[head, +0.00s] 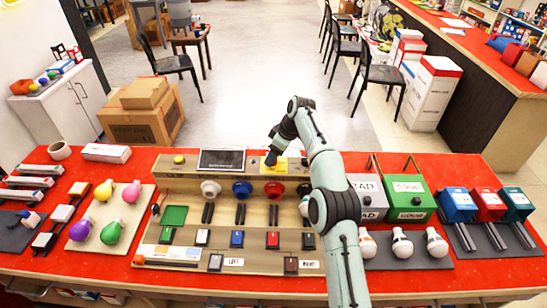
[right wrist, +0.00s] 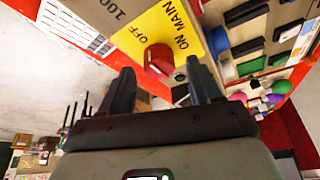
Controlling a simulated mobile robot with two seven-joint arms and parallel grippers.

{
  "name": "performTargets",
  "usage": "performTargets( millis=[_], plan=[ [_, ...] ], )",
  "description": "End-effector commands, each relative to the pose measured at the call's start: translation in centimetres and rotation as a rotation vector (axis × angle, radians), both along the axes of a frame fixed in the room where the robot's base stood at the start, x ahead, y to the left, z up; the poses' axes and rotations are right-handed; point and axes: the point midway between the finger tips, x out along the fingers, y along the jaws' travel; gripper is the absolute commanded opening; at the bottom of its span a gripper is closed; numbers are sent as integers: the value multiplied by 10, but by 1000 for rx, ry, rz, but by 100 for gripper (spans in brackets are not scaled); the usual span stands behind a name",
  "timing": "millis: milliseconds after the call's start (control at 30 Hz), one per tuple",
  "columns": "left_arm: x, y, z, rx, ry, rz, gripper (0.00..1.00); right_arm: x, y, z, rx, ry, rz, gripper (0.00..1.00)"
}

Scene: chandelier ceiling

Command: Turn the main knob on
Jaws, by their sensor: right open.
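The main knob (right wrist: 159,60) is red and sits on a yellow plate (right wrist: 176,22) marked OFF and ON MAIN in the right wrist view. In the head view the yellow plate (head: 280,168) is at the top of the wooden board, and my gripper largely hides the knob. My right gripper (right wrist: 161,74) is open, its two dark fingers on either side of the knob's line. The knob shows between and just beyond the fingertips; I cannot tell whether they touch it. Which mark the knob points to is unclear. My left gripper is out of view.
The board (head: 160,232) carries a dark screen (head: 221,160), bulb sockets and coloured switches. Loose coloured bulbs lie on a mat (head: 95,216) to the left. Green (head: 408,200) and grey boxes stand right of my arm. The floor beyond the red table is open.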

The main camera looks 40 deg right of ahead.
Motion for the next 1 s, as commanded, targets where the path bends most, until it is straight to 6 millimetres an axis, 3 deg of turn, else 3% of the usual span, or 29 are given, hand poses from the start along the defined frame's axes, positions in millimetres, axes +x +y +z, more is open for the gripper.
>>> performTargets(
  millis=[400,433,600,1000],
  plan=[
    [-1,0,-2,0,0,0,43,4,2,-9,0,-1,0,63],
    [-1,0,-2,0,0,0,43,4,2,-9,0,-1,0,60],
    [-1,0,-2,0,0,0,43,4,2,-9,0,-1,0,6],
    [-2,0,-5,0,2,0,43,3,3,-9,1,1,-58,7]
  ],
)
